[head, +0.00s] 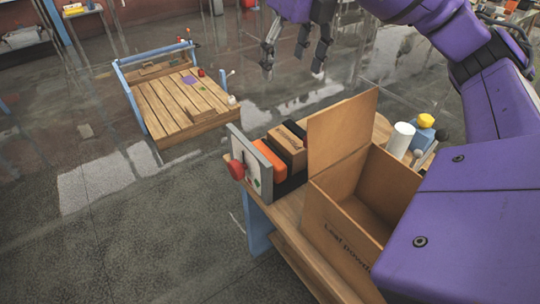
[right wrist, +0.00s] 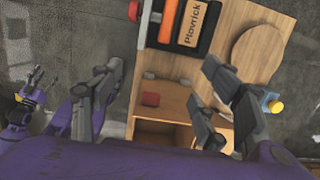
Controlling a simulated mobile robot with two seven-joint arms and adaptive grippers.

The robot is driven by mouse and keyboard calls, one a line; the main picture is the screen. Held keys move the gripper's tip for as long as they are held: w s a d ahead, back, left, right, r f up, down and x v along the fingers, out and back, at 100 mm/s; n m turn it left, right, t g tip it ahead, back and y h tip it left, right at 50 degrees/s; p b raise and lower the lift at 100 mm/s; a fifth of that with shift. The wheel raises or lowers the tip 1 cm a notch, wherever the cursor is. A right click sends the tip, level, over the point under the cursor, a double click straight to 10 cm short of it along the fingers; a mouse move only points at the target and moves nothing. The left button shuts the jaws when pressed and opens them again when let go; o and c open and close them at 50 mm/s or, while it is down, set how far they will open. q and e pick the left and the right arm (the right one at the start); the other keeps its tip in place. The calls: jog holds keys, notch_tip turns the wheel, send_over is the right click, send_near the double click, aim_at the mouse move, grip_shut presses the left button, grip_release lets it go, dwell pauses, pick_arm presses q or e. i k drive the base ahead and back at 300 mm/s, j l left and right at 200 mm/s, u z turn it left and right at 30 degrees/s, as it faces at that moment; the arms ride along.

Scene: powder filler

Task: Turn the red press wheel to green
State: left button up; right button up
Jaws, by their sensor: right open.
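The red press wheel (head: 237,169) sits on the outer face of a grey upright panel (head: 267,172) at the left end of the wooden table. A small green mark shows on the panel's pale face. A red part, likely the wheel, is at the top edge of the right wrist view (right wrist: 134,10). My right gripper (head: 293,72) is open and empty, above and beyond the table in the head view. Its spread fingers also show in the right wrist view (right wrist: 158,95). My left gripper (right wrist: 38,85) is small at the left of the right wrist view; its opening is unclear.
An open brown box (head: 335,225) with a raised lid stands on the table. Beside the panel are an orange part (head: 268,158) and a brown block (head: 288,145). A white cylinder (head: 399,140) and blue bottle (head: 422,137) stand behind. Floor left of the wheel is clear.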

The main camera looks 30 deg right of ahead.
aim_at(236, 169)
jog(key=k+j, duration=0.75)
jog(key=j, duration=0.25)
